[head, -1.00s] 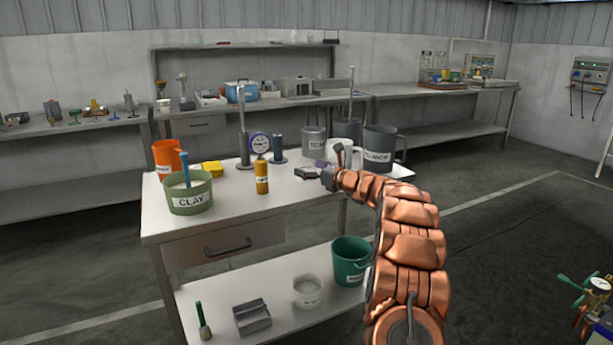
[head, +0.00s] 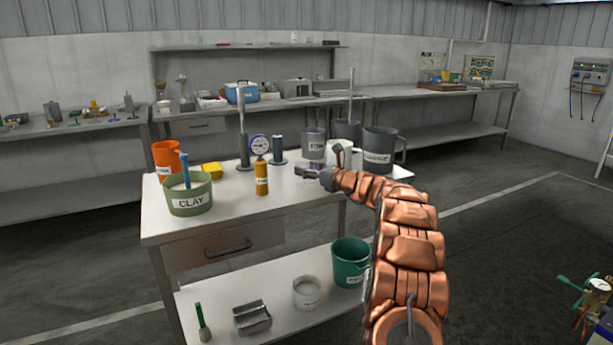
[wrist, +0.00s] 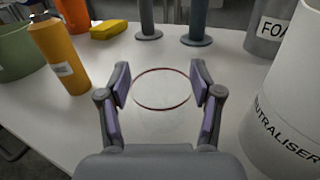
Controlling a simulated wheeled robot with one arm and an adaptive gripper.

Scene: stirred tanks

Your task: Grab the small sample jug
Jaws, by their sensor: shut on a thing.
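A clear, round vessel with a thin reddish rim (wrist: 161,109) stands between my fingers in the wrist view; I take it as the small sample jug. Its walls are almost invisible, and it cannot be made out clearly in the head view. My gripper (wrist: 160,86) is shut on it, with one purple-padded finger at each side of the rim. In the head view my gripper (head: 310,168) is low over the right part of the white table (head: 220,225). The vessel appears still at table level, though its base is hard to see.
A white NEUTRALISER jug (wrist: 290,110) stands close on the right, with a grey jug (wrist: 270,30) behind it. A dark SLUDGE jug (head: 378,152) is farther right. An orange bottle (wrist: 60,60) and green CLAY pot (head: 187,195) stand left. Two upright posts stand behind.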

